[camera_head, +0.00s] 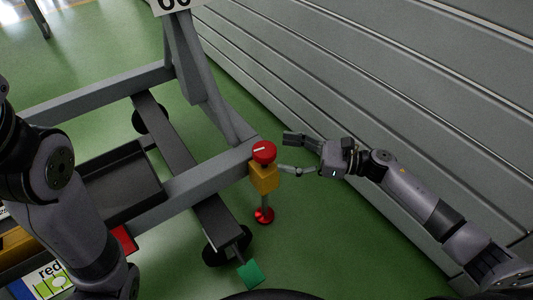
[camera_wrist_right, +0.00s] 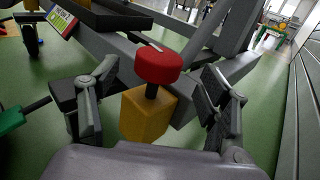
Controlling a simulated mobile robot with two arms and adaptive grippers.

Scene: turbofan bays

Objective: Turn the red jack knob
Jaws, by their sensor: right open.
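The red jack knob (camera_head: 264,151) is a round red cap with a pale mark on top. It stands on a yellow block (camera_head: 263,177) at the corner of the grey frame, with a rod and a red foot (camera_head: 264,215) below. My right gripper (camera_head: 284,154) reaches in from the right and is open, its fingers on the near and far sides just right of the knob. In the right wrist view the knob (camera_wrist_right: 158,65) sits ahead between the two spread fingers, apart from both. The left arm shows at the left, but its gripper is out of view.
The grey frame (camera_head: 200,180) extends left and back from the knob. A grey slatted wall (camera_head: 400,80) runs close along the right. A green pedal-like piece (camera_head: 250,273) and dark wheels lie low in front.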

